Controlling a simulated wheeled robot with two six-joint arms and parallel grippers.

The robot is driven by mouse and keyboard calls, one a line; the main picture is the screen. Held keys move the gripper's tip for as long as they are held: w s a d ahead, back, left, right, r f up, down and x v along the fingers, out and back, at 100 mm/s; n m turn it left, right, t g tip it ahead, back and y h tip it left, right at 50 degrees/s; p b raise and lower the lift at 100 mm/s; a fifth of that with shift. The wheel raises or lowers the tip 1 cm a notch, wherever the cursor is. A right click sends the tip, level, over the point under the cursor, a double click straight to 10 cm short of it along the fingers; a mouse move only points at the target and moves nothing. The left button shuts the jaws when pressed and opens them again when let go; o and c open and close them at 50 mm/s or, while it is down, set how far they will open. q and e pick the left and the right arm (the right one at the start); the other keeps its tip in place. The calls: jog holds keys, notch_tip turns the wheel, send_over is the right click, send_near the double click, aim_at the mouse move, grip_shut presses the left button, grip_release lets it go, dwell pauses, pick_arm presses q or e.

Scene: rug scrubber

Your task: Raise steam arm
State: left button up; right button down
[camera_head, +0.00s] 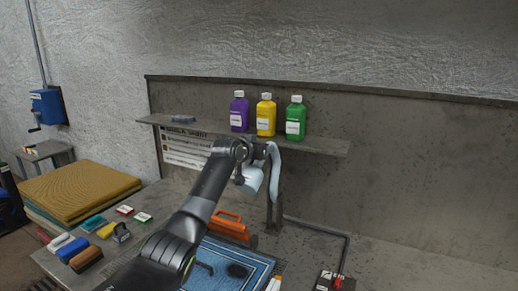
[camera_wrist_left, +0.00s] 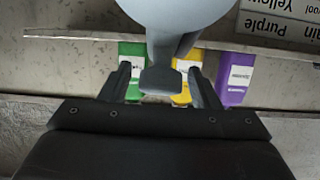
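The steam arm (camera_head: 275,172) is a pale blue-grey curved piece on a dark post (camera_head: 273,212) behind the blue rug. It also shows large in the left wrist view (camera_wrist_left: 172,20), its darker grey end (camera_wrist_left: 160,80) lying in the picture between my fingers. My left gripper (camera_wrist_left: 162,85) is open, one finger on each side of that end, and I cannot tell whether either touches it. In the head view my left gripper (camera_head: 258,150) is at the upper part of the steam arm and partly hidden by my wrist. My right gripper is not in view.
A shelf (camera_head: 325,146) behind carries purple (camera_head: 239,113), yellow (camera_head: 266,116) and green (camera_head: 296,119) bottles. An orange tool (camera_head: 228,225) stands by the blue rug (camera_head: 232,262). A red-topped control (camera_head: 338,282) is at front right. Several brushes and sponges lie at left.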

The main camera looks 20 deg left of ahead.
pick_arm(q)
jog(key=shift+s+r, duration=0.1)
jog(key=shift+s, duration=0.35)
jog(key=shift+b+v, duration=0.55)
jog(key=shift+v, duration=0.3)
jog(key=b+v, duration=0.5)
jog(key=v, duration=0.9)
jog(key=shift+s, duration=0.4)
jog(key=shift+a, duration=0.15)
